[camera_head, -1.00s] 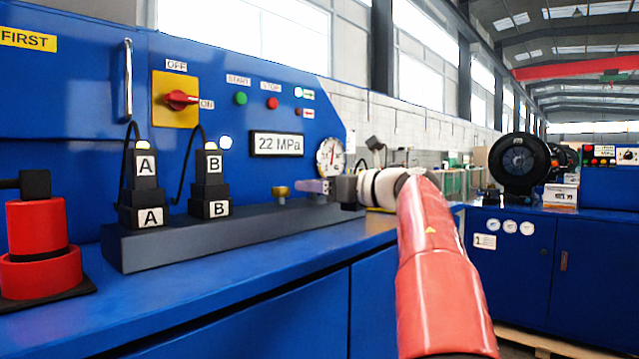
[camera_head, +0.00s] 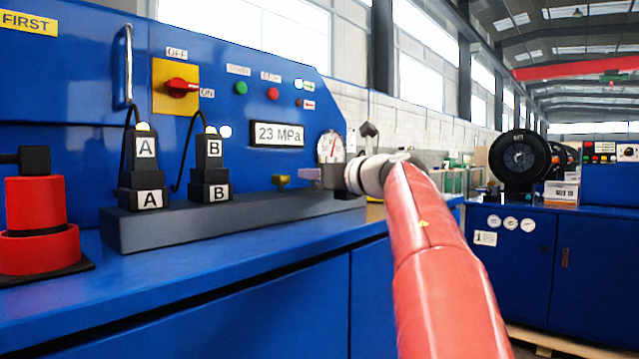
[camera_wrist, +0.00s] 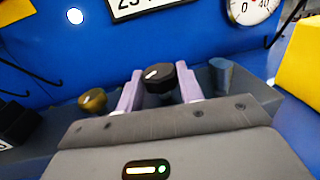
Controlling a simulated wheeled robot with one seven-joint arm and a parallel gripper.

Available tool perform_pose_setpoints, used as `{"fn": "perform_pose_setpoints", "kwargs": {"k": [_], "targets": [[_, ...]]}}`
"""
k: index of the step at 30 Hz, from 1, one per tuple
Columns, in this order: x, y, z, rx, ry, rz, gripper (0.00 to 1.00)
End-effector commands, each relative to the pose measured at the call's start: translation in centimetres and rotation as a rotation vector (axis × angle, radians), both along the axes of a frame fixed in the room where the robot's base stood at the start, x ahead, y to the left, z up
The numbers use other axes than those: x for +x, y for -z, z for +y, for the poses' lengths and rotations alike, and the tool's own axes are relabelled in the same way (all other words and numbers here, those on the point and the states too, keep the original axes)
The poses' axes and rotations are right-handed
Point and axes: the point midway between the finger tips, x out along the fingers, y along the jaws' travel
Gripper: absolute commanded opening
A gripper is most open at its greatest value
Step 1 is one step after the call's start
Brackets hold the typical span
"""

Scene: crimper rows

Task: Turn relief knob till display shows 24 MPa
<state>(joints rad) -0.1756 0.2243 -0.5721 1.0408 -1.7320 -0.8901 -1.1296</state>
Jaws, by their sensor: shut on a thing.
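The display (camera_head: 277,134) on the blue panel reads 23 MPa. It is partly cut off at the top of the wrist view (camera_wrist: 150,5). The black knob (camera_wrist: 159,82) with a white mark sits between the two pale purple fingers of my gripper (camera_wrist: 158,90) in the wrist view. My gripper is shut on this knob. In the head view my gripper (camera_head: 308,174) is at the right end of the grey block, and the knob is hidden there. I cannot read a label on the knob.
A brass knob (camera_wrist: 93,101) stands left of my gripper, and a blue-grey knob (camera_wrist: 222,76) stands close on its right. A round gauge (camera_head: 331,147) is above. Couplings A (camera_head: 145,172) and B (camera_head: 209,170) stand on the grey block (camera_head: 240,215). The red switch points to ON.

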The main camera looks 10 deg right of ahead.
Motion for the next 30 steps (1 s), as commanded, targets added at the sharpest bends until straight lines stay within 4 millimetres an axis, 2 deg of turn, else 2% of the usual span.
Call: {"fn": "perform_pose_setpoints", "kwargs": {"k": [13, 14, 18, 26, 30], "targets": [[-0.1, 0.1, 0.1, 0.0, 0.052, 0.001, 0.14], [-0.1, 0.1, 0.1, 0.0, 0.052, 0.001, 0.41], [0.0, 0.1, 0.1, 0.0, 0.052, 0.001, 0.59], [-0.1, 0.0, 0.0, 0.0, 0.052, 0.0, 0.59], [-1.1, 0.0, -0.4, 0.001, 0.053, -0.002, 0.59]]}}
